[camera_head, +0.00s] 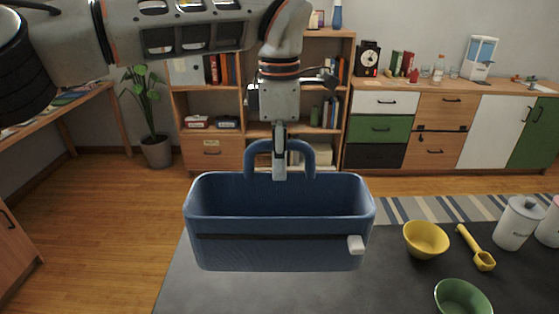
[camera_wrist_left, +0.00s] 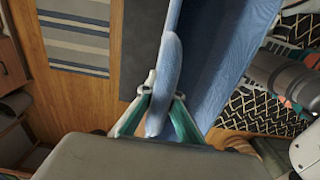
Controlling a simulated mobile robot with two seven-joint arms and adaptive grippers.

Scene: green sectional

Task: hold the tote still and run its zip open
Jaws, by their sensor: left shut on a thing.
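The blue tote (camera_head: 280,257) is upright and open-topped at the middle of the head view. Its looped handle (camera_head: 308,160) rises from the back rim. My left gripper (camera_head: 279,170) comes down from above and is shut on the handle; in the left wrist view its two fingers (camera_wrist_left: 162,112) press on either side of the blue handle (camera_wrist_left: 170,60). A dark zip line (camera_head: 270,237) runs across the tote's front, with a white pull (camera_head: 355,244) at its right end. I cannot tell whether the tote touches the table. My right gripper is not in view.
The dark table (camera_head: 330,292) lies under and around the tote. To the right are a yellow bowl (camera_head: 426,240), a yellow scoop (camera_head: 478,250), a green bowl (camera_head: 462,298) and a white canister (camera_head: 518,222). The table left of these, near the tote's front, is clear.

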